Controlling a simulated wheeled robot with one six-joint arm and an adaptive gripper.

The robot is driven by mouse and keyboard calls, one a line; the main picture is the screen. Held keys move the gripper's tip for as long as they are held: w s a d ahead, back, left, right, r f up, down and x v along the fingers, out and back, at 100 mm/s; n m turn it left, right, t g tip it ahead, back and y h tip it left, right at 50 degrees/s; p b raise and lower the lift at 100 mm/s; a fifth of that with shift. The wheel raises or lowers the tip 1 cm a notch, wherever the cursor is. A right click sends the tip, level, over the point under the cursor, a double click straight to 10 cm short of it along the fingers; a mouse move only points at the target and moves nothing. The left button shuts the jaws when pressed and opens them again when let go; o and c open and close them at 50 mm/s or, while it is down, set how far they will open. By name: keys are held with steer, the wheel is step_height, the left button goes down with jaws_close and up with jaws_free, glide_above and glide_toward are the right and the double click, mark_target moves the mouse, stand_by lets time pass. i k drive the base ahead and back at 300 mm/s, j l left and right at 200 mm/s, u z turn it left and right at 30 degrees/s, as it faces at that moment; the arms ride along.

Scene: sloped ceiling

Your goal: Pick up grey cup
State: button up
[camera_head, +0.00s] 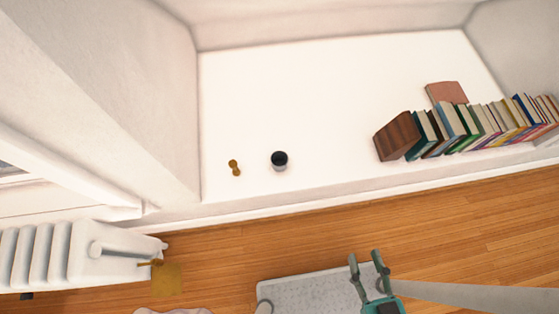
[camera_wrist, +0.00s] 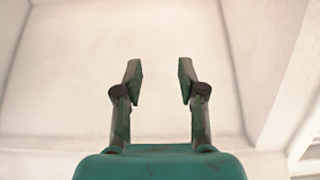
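The grey cup (camera_head: 280,168) stands upright on the white ledge (camera_head: 270,100), with its dark inside showing from above. It is near the ledge's front edge, left of the middle. My gripper (camera_head: 366,256) is in front of the ledge at the bottom of the head view, to the right of the cup and well apart from it. In the wrist view my gripper (camera_wrist: 160,75) has its two green fingers spread with nothing between them. The cup does not show in the wrist view, which faces pale walls.
A small golden-brown object (camera_head: 235,168) stands on the ledge just left of the cup. A row of books (camera_head: 470,125) with a brown block (camera_head: 397,136) at its end fills the ledge's right side. A white radiator (camera_head: 75,258) is at lower left. The ledge behind the cup is clear.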

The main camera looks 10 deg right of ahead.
mark_target(278, 159)
steer(key=i+j+u, duration=0.25)
steer(key=u, duration=0.2)
steer(key=i+j+u, duration=0.2)
steer(key=u, duration=0.2)
